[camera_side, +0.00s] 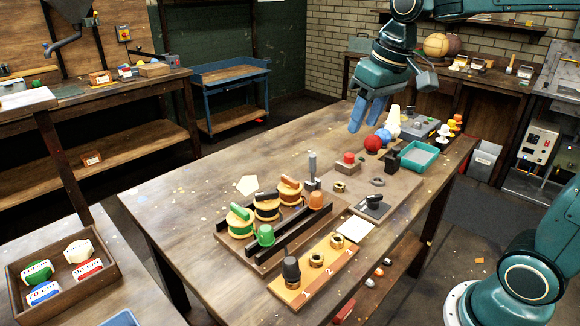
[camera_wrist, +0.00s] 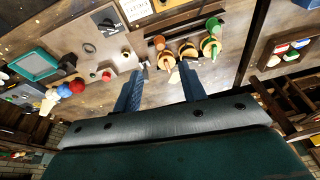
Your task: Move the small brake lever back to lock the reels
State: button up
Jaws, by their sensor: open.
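Three wooden reels stand in a row on a board, a green-handled one (camera_side: 240,222), a black-handled one (camera_side: 267,206) and an orange-handled one (camera_side: 290,191). A small upright grey lever (camera_side: 312,166) on a dark base stands just beyond the orange-handled reel. A black lever lies tilted on a dark plate (camera_side: 373,208) to the right. I cannot tell for certain which is the brake lever. My gripper (camera_side: 360,112) is open and empty, high above the bench behind the levers. Its two blue fingers (camera_wrist: 160,82) are spread apart in the wrist view, where the reels (camera_wrist: 187,49) show beyond them.
A red button (camera_side: 348,160) sits on the board. A black rail (camera_side: 288,238) runs in front of the reels. The bench's left part is mostly clear.

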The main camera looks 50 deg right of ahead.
jog(key=shift+s, duration=0.1)
jog(key=shift+c, duration=1)
jog(key=shift+f, duration=0.1)
grip_shut()
jog(key=w+d+f+n+t+h, duration=0.1)
jog(key=w+d+f+n, duration=0.6)
jog(key=n, duration=1)
notch_tip(320, 180, down, 3)
jog(key=shift+w+f, duration=0.1)
jog(key=shift+w, duration=1.05)
